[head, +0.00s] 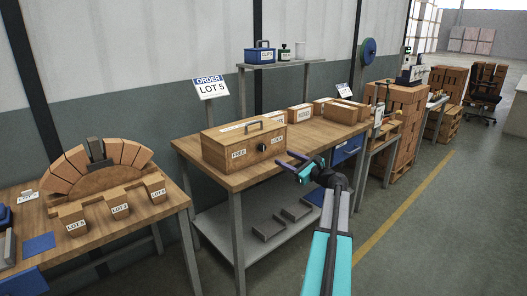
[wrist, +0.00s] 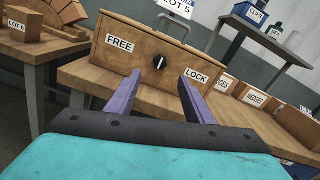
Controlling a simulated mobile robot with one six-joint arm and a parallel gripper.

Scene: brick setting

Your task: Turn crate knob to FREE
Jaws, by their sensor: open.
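The wooden crate (head: 222,146) stands on a workbench, with a metal handle on its lid. The black knob (wrist: 160,62) is on its front face, between the FREE label (wrist: 120,46) on the left and the LOCK label (wrist: 196,76) on the right. The knob has a pale mark, too small to tell surely which label it points at. The knob also shows in the head view (head: 262,148). My gripper (wrist: 160,74) is open and empty in front of the crate face. Its purple fingers lie either side of the knob in the picture, seemingly short of it.
Labelled boxes (head: 300,113) stand along the bench right of the crate. A shelf (head: 283,65) with a blue CLIPS box is behind. An ORDER LOT 5 sign (head: 210,87) stands at the back. A second bench with a brick arch (head: 97,170) is on the left.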

